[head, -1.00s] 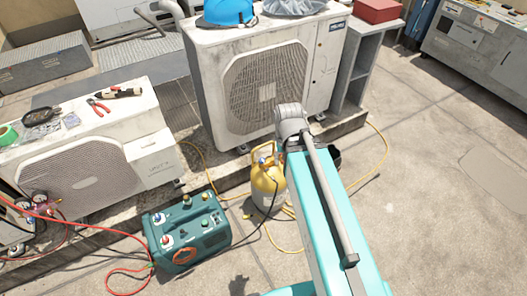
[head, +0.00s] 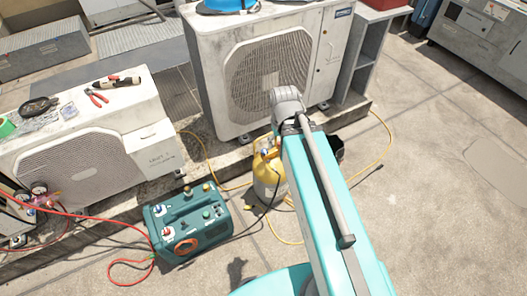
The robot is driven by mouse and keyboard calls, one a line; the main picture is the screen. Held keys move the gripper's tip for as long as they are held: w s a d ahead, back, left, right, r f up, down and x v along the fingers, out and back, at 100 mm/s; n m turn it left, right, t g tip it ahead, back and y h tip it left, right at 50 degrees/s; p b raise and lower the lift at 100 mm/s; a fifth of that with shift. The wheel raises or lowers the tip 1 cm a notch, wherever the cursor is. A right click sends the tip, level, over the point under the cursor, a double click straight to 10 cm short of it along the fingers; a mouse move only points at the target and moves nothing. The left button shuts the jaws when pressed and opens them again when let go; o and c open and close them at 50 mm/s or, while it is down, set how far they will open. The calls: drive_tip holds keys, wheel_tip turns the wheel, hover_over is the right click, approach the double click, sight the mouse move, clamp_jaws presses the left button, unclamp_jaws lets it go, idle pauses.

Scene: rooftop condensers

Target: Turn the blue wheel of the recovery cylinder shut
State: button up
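The recovery cylinder (head: 267,184), yellow on top with a grey lower body, stands upright on the ground in front of the large condenser. Its right side is partly covered by my teal arm. A small blue spot, likely the blue wheel (head: 265,153), shows at its top, too small to tell how far it is turned. My gripper is not in view; my arm's grey joint, above the cylinder in the picture, and teal link are all that show of the arm.
A green recovery machine (head: 189,225) with hoses stands left of the cylinder. The large condenser (head: 220,95) is behind, a smaller unit (head: 150,105) with tools on top is at left. A yellow hose (head: 389,150) lies on the ground. Open paving (head: 430,220) is at right.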

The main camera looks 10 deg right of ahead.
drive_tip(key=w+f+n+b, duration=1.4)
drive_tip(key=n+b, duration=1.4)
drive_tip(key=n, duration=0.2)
hover_over(265, 151)
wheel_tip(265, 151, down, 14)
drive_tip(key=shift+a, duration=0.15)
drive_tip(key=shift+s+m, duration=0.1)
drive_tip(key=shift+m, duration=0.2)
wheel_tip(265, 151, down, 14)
drive_tip(key=b, duration=1.3)
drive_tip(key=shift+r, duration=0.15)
